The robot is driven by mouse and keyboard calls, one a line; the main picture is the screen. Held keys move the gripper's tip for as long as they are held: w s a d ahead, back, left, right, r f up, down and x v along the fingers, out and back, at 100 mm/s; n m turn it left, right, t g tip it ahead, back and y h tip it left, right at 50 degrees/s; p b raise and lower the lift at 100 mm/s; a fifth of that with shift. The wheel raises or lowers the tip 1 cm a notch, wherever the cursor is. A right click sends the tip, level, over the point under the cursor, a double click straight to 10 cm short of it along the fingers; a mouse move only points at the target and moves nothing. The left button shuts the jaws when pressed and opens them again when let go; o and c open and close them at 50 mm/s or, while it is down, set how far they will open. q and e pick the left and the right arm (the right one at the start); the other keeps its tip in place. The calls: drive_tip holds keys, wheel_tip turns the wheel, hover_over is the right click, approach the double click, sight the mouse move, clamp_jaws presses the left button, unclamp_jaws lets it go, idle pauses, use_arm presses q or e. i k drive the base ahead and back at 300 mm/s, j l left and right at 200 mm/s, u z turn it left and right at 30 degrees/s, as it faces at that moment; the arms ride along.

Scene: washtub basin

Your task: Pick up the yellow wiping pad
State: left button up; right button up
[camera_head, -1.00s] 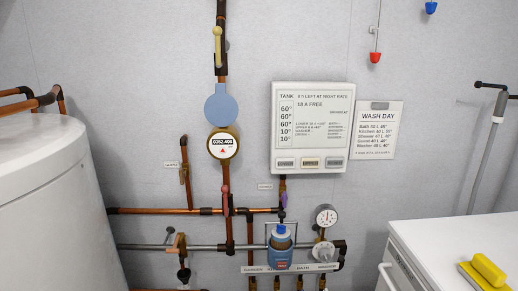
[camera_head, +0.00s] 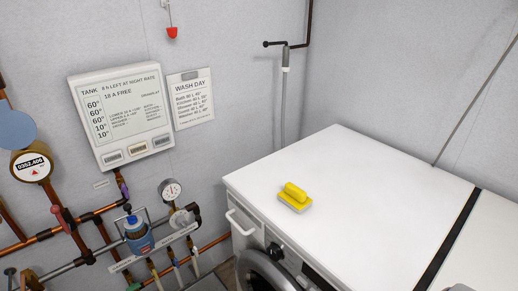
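The yellow wiping pad (camera_head: 295,197) lies on the white top of the washing machine (camera_head: 340,180), near its front left edge. It has a raised yellow handle part on a flat base with a pale underside. Nothing touches it from above. Neither of my grippers shows in the head view.
The machine top is clear around the pad, with a black strip (camera_head: 447,240) further right. The machine's door (camera_head: 265,272) and handle (camera_head: 243,222) face front left. A grey vertical pipe (camera_head: 284,100) rises behind.

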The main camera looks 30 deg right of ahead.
sight(294, 197)
drive_tip(key=z, duration=1.3)
